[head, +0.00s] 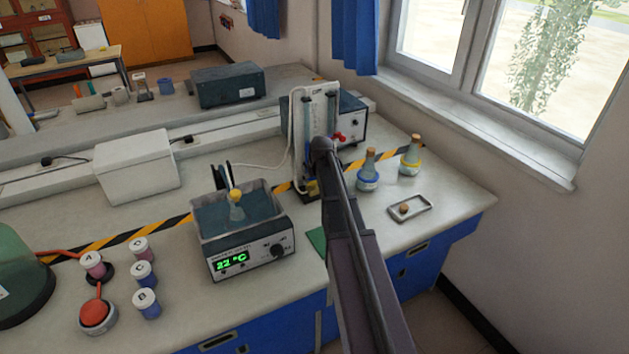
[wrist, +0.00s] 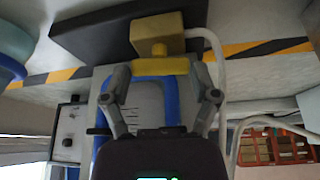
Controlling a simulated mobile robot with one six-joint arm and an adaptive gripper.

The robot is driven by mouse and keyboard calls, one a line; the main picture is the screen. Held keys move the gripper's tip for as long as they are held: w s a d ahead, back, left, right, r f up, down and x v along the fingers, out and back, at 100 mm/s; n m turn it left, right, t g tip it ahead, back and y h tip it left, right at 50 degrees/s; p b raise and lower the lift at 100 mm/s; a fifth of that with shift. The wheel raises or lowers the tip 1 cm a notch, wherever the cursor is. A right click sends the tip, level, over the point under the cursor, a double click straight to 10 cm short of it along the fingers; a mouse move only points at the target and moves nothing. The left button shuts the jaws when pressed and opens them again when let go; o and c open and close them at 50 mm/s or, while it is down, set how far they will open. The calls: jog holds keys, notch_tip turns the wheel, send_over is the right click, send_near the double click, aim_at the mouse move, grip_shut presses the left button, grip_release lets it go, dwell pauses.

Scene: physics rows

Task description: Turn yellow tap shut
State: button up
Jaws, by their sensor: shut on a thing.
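The yellow tap (wrist: 160,66) shows in the wrist view as a yellow bar handle in front of a dull yellow block (wrist: 157,32). My gripper (wrist: 161,72) has one finger at each end of the bar and is shut on it. In the head view, a patch of yellow (head: 312,187) shows low on the upright apparatus (head: 301,150), just left of my arm. My arm hides the gripper there, and how far the tap is turned cannot be told.
A water bath (head: 252,247) reading 22 °C with a flask in it stands left of my arm. Two stoppered flasks (head: 368,172) (head: 410,160) and a small tray (head: 426,208) stand to the right. A red tap (head: 340,137) is higher on the apparatus. Striped tape (head: 170,228) crosses the bench.

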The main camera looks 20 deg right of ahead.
jog(key=m+h, duration=0.1)
jog(key=m, duration=0.1)
jog(key=m+g+h, duration=0.1)
jog(key=m, duration=0.2)
jog(key=shift+a, duration=0.15)
jog(key=shift+m, duration=0.3)
dwell(0.3)
jog(key=o, duration=1)
jog(key=shift+n, duration=0.4)
